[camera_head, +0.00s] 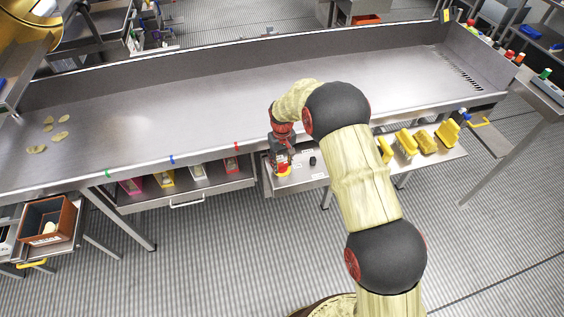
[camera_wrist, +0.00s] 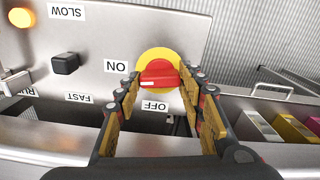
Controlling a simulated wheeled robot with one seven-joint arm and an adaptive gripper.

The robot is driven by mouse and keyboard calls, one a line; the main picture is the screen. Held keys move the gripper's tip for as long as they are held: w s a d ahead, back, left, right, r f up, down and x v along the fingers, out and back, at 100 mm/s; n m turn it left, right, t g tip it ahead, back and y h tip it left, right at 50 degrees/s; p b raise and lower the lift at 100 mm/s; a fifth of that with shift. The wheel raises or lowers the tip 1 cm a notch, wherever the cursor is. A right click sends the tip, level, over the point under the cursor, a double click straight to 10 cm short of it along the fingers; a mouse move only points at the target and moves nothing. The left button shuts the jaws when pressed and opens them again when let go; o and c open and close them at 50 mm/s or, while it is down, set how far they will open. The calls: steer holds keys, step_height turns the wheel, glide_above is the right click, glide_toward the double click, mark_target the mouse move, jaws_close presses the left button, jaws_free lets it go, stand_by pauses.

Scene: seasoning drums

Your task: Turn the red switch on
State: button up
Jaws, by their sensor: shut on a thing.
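The red switch (camera_wrist: 160,78) sits on a round yellow plate (camera_wrist: 157,57) on a metal control panel. Its white mark is at its left end, on the side of the ON label (camera_wrist: 115,66); the OFF label (camera_wrist: 155,106) is below. Both labels appear upside down in the wrist view. My gripper (camera_wrist: 164,84) has one finger on each side of the switch and is shut on it. In the head view my gripper (camera_head: 281,158) is down at the panel, with part of the yellow plate (camera_head: 285,172) showing; the red switch is mostly hidden there.
A black knob (camera_wrist: 65,63) sits between SLOW and FAST labels, beside a glowing orange lamp (camera_wrist: 22,17). The long metal trough (camera_head: 190,115) lies behind the panel. Yellow scoop-like things (camera_head: 425,140) stand to the right; a drawer (camera_head: 185,196) is to the left.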

mark_target(282, 164)
steer(key=shift+m, duration=1)
steer(key=shift+w, duration=0.1)
steer(key=o, duration=1.2)
steer(key=shift+r, duration=0.1)
step_height(282, 164, up, 12)
steer(key=shift+f, duration=0.1)
